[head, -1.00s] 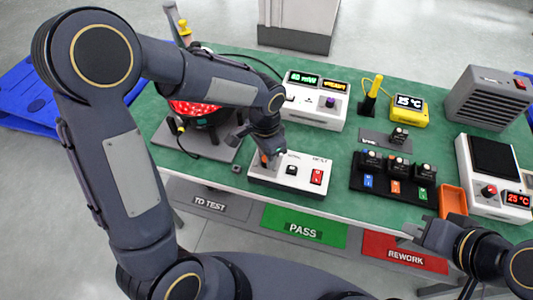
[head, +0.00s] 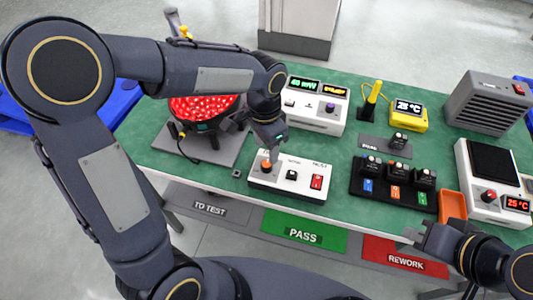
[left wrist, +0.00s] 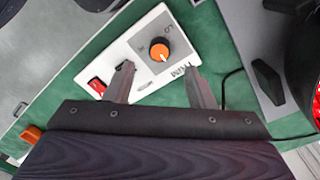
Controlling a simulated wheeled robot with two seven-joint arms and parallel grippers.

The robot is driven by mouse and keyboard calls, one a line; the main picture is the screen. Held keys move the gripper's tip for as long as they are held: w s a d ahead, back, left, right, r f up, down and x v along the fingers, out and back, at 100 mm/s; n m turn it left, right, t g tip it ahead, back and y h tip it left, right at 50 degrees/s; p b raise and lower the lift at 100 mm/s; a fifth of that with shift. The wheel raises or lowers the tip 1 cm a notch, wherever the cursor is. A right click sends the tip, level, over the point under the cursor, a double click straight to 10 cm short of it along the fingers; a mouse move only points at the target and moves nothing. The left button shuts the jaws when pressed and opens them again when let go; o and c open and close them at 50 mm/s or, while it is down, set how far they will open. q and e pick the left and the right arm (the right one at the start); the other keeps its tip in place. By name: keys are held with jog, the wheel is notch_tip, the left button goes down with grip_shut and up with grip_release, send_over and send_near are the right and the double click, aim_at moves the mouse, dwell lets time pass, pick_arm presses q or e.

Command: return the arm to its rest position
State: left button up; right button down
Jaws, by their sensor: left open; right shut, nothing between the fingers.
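My left arm reaches over the green table in the head view. Its left gripper (head: 270,150) hangs just above the left end of a white control box (head: 288,178). The left wrist view shows the left gripper (left wrist: 163,88) open and empty, with the box's orange knob (left wrist: 159,51) beyond and between its fingers. In the head view the orange knob (head: 266,166) sits just below the fingertips. My right gripper (head: 418,237) is shut and empty in front of the table's edge at the lower right.
A red-lit round device (head: 203,107) stands left of the left gripper. A white display unit (head: 316,104) is behind the box. A black tray (head: 368,187) with several small modules and an orange bin (head: 453,204) lie to the right. PASS (head: 303,232) and REWORK (head: 404,258) mats lie in front.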

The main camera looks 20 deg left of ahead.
pick_arm(q)
jog(key=shift+r, duration=0.9)
jog(key=shift+a+r, duration=0.1)
jog(key=s+a+r+n+t+h, duration=0.1)
jog(key=s+a+r+n+t, duration=0.1)
jog(key=s, duration=0.6)
jog(key=s+a+r+n+t+h+p, duration=0.1)
jog(key=s+a+r+n+t+h, duration=0.1)
jog(key=s+a+n, duration=0.5)
jog(key=shift+s+r+n+t, duration=0.7)
jog(key=shift+s+n+t, duration=0.1)
jog(key=shift+s+t, duration=0.25)
